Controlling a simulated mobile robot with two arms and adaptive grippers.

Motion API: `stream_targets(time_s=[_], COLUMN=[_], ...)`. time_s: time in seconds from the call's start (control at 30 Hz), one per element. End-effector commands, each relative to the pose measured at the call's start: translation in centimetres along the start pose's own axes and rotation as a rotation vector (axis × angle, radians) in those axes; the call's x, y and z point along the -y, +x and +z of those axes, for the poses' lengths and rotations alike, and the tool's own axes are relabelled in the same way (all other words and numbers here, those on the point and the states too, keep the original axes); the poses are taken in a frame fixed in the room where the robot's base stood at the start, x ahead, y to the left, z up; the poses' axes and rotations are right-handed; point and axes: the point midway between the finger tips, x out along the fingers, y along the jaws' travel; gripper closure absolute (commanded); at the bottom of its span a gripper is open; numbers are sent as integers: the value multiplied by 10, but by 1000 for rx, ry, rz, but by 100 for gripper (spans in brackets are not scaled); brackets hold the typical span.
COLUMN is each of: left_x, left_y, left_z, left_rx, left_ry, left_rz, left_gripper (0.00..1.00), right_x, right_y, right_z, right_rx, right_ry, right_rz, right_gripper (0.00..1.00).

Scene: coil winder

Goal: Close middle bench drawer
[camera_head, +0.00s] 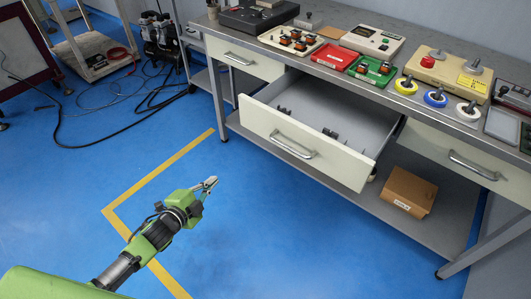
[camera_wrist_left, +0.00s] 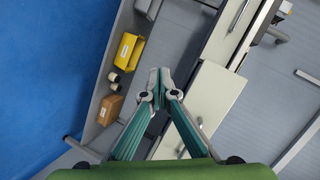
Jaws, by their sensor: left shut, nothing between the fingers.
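The middle bench drawer (camera_head: 345,162) is pulled well out from the bench in the head view. Its cream front has a silver bar handle (camera_head: 293,147). Its grey inside is exposed, with a few small dark items (camera_head: 330,133) in it. My left gripper (camera_head: 211,183) is shut and empty. It is over the blue floor, in front of and to the left of the drawer front, clear of it. Its closed fingers (camera_wrist_left: 160,75) also show in the left wrist view, with pale drawer panels to their right. My right gripper is not in view.
The bench top (camera_head: 310,70) carries trays, tape rolls and devices. The left drawer (camera_head: 240,62) and right drawer (camera_head: 455,160) look shut. A cardboard box (camera_head: 408,192) sits on the lower shelf. A yellow bin (camera_wrist_left: 127,51) shows in the wrist view. Floor before the bench is clear.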

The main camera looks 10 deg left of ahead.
Motion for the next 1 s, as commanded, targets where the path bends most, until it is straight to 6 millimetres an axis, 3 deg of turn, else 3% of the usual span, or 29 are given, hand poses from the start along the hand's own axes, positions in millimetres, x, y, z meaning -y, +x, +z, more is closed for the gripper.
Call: stream_targets(time_s=[0.03,0.2,0.33,0.57,1.0], left_x=[7,52,69,80,94], left_y=[10,4,-8,-10,54], left_z=[-13,-76,-108,-127,-153], left_rx=[-63,-230,-305,-337,-335], left_ry=[80,307,409,454,450], left_rz=[-50,-187,-253,-284,-284], left_gripper=[100,100,100,100,100], right_x=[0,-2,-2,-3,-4], right_y=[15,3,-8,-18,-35], right_z=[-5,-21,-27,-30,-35], right_rx=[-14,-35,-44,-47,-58], right_ry=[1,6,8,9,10], right_rz=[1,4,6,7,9], right_gripper=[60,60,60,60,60])
